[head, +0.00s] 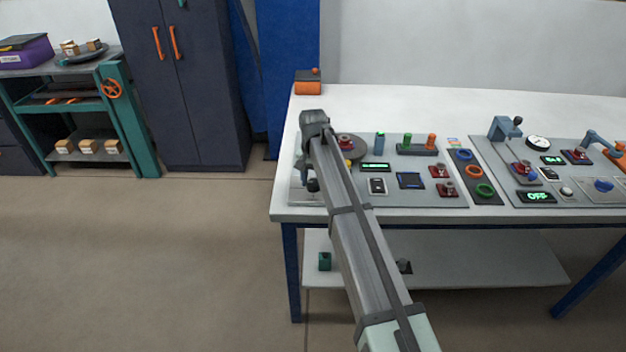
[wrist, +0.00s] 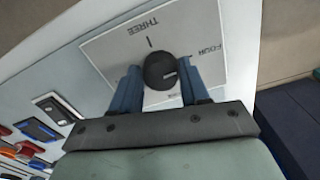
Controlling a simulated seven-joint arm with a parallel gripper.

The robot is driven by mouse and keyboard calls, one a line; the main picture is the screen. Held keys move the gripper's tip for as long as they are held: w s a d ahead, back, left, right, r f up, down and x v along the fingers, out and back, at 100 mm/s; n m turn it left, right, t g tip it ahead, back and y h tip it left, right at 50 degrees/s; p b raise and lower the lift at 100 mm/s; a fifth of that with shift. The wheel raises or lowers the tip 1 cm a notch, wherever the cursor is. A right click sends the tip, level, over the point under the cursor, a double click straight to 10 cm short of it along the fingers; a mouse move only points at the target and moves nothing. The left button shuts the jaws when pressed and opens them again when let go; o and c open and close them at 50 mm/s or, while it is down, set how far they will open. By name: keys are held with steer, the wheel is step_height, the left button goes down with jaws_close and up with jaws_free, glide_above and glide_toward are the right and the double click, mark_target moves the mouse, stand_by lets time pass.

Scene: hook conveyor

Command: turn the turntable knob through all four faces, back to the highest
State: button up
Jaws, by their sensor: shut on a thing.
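The knob (wrist: 158,66) is dark and round with a short white mark on its right side. In the head view my gripper (head: 308,172) reaches down at the left end of the table, over a dark knob (head: 313,185). A round grey turntable (head: 357,150) stands to its right, partly hidden by my arm, so its facing is unclear.
Grey panels with buttons, small displays and coloured rings (head: 473,171) fill the white table (head: 420,105) to the right. An orange and dark box (head: 308,86) stands at the back left corner. The floor left of the table is clear.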

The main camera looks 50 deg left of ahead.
mark_target(315, 182)
steer(key=n, duration=0.3)
steer(key=shift+n, duration=0.4)
steer(key=n, duration=0.4)
steer(key=shift+w+d+n, duration=0.1)
steer(key=shift+w+n, duration=0.05)
steer(key=shift+n, duration=0.15)
steer(key=n, duration=0.4)
steer(key=shift+w, duration=0.1)
steer(key=shift+w+n, duration=0.1)
steer(key=shift+n, duration=2.2)
steer(key=o, duration=1.1)
steer(key=shift+c, duration=0.2)
steer(key=shift+r, duration=0.15)
step_height(315, 182, up, 14)
steer(key=shift+f, duration=0.2)
